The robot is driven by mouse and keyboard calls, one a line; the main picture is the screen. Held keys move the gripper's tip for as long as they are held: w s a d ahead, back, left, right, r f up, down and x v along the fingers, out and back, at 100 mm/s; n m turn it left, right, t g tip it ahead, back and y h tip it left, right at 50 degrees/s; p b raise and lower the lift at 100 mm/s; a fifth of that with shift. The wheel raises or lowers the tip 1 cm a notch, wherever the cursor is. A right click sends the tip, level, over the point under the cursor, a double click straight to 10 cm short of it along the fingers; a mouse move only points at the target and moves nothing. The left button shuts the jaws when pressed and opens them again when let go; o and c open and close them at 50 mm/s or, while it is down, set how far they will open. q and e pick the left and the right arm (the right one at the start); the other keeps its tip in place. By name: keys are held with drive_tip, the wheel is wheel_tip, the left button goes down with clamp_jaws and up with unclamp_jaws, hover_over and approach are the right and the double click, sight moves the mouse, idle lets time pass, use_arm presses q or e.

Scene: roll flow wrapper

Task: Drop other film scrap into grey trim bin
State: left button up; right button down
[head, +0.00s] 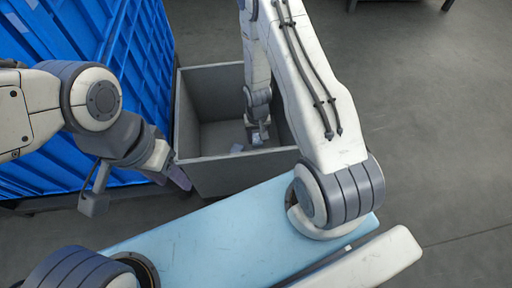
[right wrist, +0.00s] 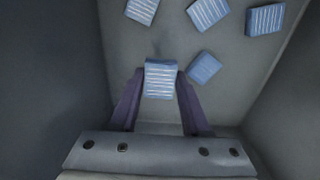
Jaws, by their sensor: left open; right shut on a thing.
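The grey trim bin (head: 198,105) stands open at the centre of the head view. My right gripper (head: 259,133) reaches down inside it. In the right wrist view, my right gripper (right wrist: 160,95) is shut on a blue-and-white striped film scrap (right wrist: 160,80), held between its fingertips. Several similar scraps (right wrist: 203,67) lie on the bin floor beyond the fingers.
A large blue ribbed container (head: 50,170) stands left of the bin, close to it. Bin walls (right wrist: 270,90) rise around my right gripper. Grey floor (head: 430,130) is clear to the right.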

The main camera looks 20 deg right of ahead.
sight(257, 140)
drive_tip(key=shift+f+b, duration=1.6)
drive_tip(key=shift+f, duration=0.3)
drive_tip(key=shift+f+b, duration=0.65)
drive_tip(key=shift+f, duration=0.05)
drive_tip(key=shift+c, duration=1.8)
unclamp_jaws()
drive_tip(key=shift+r, duration=0.2)
wheel_tip(257, 140, up, 13)
drive_tip(key=p, duration=1.1)
drive_tip(key=shift+f+p, duration=0.1)
drive_tip(key=shift+p, duration=0.25)
drive_tip(key=s+a+r+n, duration=0.3)
drive_tip(key=a+r, duration=0.4)
drive_tip(key=r, duration=0.4)
drive_tip(key=s+a+r+n, duration=0.35)
drive_tip(key=a+r, duration=0.45)
drive_tip(key=r, duration=0.4)
drive_tip(key=s+r+n, duration=0.2)
drive_tip(key=s+r, duration=0.2)
drive_tip(key=s, duration=0.2)
drive_tip(key=s+a+r+n+y, duration=0.1)
drive_tip(key=s+r+n, duration=0.1)
drive_tip(key=s+r, duration=0.2)
drive_tip(key=s, duration=0.3)
drive_tip(key=shift+a, duration=0.2)
